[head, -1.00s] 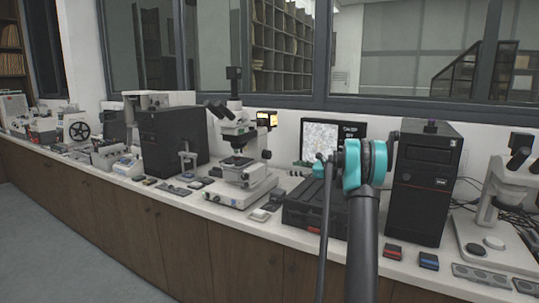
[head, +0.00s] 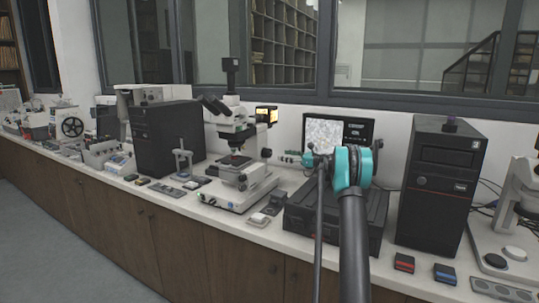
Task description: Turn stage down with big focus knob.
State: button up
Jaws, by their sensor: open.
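The white microscope (head: 238,138) stands on the bench left of my arm, with black eyepieces and a camera on top. Its dark stage (head: 235,161) sits below the objectives. A round black knob (head: 266,153) shows on its right side; another dark round part (head: 242,182) shows low near the base. I cannot tell which is the big focus knob. My gripper (head: 288,157) is small, teal and dark, open, and points left toward the microscope's right side. It appears apart from the knob, but depth is unclear. Its fingers are hard to make out.
A monitor (head: 338,132) and a black case (head: 308,212) stand right of the microscope, behind and below my arm. A black computer tower (head: 440,180) is further right. Another tower (head: 165,138) stands left. Small boxes lie along the bench front.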

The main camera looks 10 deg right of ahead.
aim_at(270, 153)
jog(key=x, duration=0.9)
jog(key=shift+w+a, duration=0.1)
jog(key=shift+a, duration=0.1)
jog(key=c, duration=1.2)
